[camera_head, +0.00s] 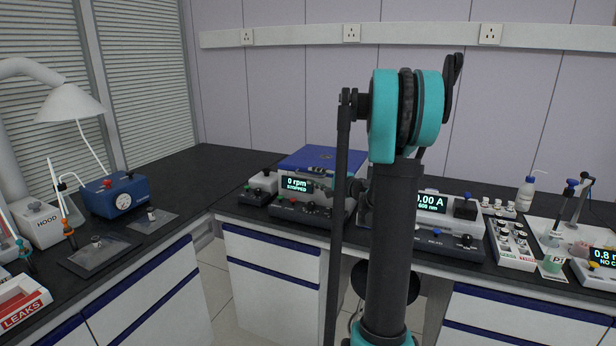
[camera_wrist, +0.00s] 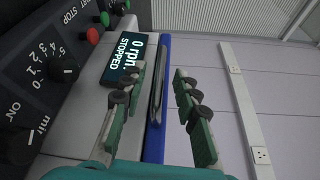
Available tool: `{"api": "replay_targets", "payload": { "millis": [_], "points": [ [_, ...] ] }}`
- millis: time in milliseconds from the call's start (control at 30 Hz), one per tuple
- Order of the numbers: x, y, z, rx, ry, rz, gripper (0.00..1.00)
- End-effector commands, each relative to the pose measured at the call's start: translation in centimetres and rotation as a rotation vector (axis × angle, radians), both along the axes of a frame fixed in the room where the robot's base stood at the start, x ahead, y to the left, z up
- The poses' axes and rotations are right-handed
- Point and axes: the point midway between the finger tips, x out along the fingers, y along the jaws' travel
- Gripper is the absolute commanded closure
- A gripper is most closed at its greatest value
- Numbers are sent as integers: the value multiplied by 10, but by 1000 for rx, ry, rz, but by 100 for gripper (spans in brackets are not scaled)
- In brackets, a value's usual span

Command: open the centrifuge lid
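The centrifuge (camera_head: 312,180) stands on the bench left of my arm, with a flat blue lid (camera_head: 318,157) that looks shut. Its display (camera_head: 296,183) reads 0 rpm, STOPPED. In the wrist view the picture is turned sideways; the lid (camera_wrist: 154,145) is a blue strip seen edge-on, with a dark grey bar (camera_wrist: 157,92), perhaps its handle, at its front. My gripper (camera_wrist: 159,78) is open, its green-padded fingers on either side of the bar and lid edge. Contact cannot be told. In the head view my arm hides most of the gripper.
The centrifuge's front panel with knobs (camera_wrist: 65,70) lies beside the fingers. A spectrophotometer (camera_head: 435,225) stands right of the centrifuge, partly behind my arm. A small grey device (camera_head: 262,184) stands left of it. A blue box with a gauge (camera_head: 115,196) is on the left bench.

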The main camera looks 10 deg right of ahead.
Motion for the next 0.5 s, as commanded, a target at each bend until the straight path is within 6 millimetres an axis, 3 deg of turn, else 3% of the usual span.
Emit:
{"api": "replay_targets", "payload": {
  "millis": [200, 500],
  "points": [
    [24, 15, -2, 0, 0, 1, 69],
    [31, 20, -3, 0, 0, 0, 69]
  ]
}}
